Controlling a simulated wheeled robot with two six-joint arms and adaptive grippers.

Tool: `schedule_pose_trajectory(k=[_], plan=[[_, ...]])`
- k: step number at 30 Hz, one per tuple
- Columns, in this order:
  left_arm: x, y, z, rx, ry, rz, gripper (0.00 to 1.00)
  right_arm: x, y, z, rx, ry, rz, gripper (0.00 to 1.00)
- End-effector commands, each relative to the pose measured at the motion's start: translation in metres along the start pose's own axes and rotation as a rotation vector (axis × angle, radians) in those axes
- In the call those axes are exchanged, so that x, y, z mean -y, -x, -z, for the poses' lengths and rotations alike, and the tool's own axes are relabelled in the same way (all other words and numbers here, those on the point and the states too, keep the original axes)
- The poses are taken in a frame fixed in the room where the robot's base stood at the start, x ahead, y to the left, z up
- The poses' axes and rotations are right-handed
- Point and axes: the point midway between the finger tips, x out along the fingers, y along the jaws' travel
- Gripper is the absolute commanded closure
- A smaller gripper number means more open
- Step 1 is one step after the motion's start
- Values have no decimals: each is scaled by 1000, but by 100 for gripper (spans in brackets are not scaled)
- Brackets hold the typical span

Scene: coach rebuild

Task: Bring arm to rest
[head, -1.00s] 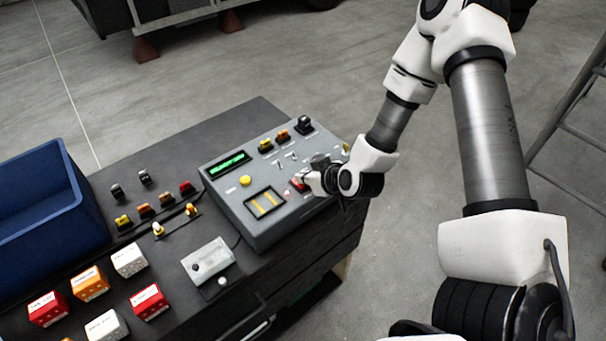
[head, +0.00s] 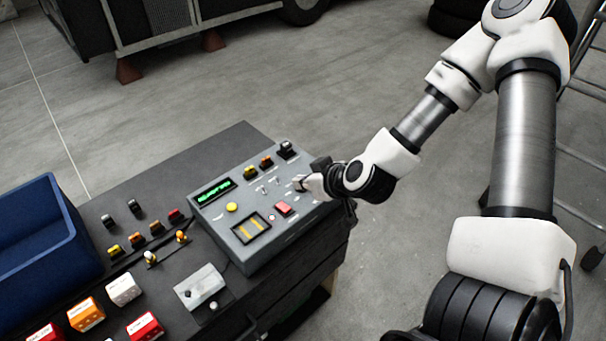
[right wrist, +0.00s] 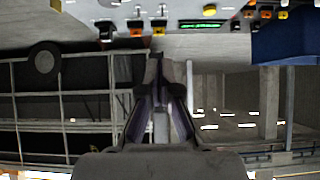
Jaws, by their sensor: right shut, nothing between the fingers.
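My right arm reaches in from the right in the head view. Its gripper (head: 308,184) is near the right side of the grey control box (head: 262,249), by the box's top face; I cannot tell whether it touches. In the right wrist view the gripper's fingers (right wrist: 159,62) are together with nothing between them. A red button (head: 284,208) on the box is uncovered, just left of and below the gripper. The box also carries a lit green display (head: 215,192) and a yellow button (head: 232,207). My left gripper is not in view.
The box stands on a dark bench (head: 150,200). A blue bin (head: 45,245) is at the left, with several coloured blocks, such as an orange one (head: 86,315), in front. A small white switch box (head: 201,287) lies nearby. Grey floor (head: 330,110) is open behind the bench.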

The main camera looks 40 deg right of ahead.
Motion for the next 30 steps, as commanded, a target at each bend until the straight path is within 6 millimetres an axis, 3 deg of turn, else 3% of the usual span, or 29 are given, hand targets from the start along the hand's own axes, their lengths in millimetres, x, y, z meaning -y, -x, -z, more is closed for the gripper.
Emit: schedule_pose_trajectory(k=[16,19,20,23,27,30], plan=[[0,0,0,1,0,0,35,0,0,-1,1,1,-1,100],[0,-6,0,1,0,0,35,1,-7,-19,32,4,1,100],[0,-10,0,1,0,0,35,2,-11,-30,55,16,2,100],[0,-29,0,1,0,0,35,13,-33,-92,187,114,12,100],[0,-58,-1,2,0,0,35,41,-58,-204,434,310,71,100],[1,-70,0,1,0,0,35,62,-62,-269,581,349,111,100]])
